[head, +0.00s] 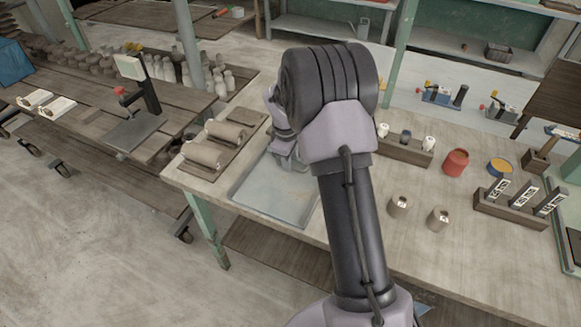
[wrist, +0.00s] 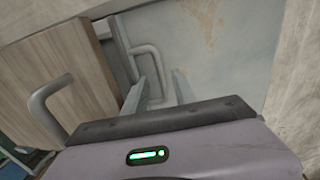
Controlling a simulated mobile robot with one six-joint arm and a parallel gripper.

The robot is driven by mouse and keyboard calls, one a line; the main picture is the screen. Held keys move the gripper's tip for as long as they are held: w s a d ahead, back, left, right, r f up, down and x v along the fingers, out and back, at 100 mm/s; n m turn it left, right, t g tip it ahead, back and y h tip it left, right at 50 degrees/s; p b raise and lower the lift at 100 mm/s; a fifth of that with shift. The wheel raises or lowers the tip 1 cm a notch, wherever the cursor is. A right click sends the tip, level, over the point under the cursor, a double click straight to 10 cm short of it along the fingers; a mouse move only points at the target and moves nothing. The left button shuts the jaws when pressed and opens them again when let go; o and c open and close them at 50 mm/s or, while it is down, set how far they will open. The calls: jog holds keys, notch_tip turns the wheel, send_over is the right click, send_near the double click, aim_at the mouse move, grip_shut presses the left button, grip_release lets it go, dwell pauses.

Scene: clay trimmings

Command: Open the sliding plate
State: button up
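The sliding plate appears to be the pale grey, stained flat panel (head: 265,197) on the near left part of the table; it also fills the upper middle of the wrist view (wrist: 205,35). A grey U-shaped handle (wrist: 157,62) stands at the panel's left edge in the wrist view. My gripper (wrist: 160,82) is open, its two fingers apart with part of the handle showing between them. I cannot tell whether either finger touches it. In the head view my arm hides the far part of the panel, and my gripper (head: 288,155) is partly hidden.
A wooden board (wrist: 65,75) with a second grey handle (wrist: 45,95) is left of my gripper. Clay rolls (head: 202,152) lie left of the panel. Small cups (head: 398,206), a red pot (head: 455,162) and a wooden rack (head: 510,210) stand to the right.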

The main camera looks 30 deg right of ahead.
jog(key=shift+w+d+f, duration=0.1)
jog(key=shift+w+f, duration=0.05)
jog(key=shift+f, duration=0.65)
grip_shut()
dwell(0.9)
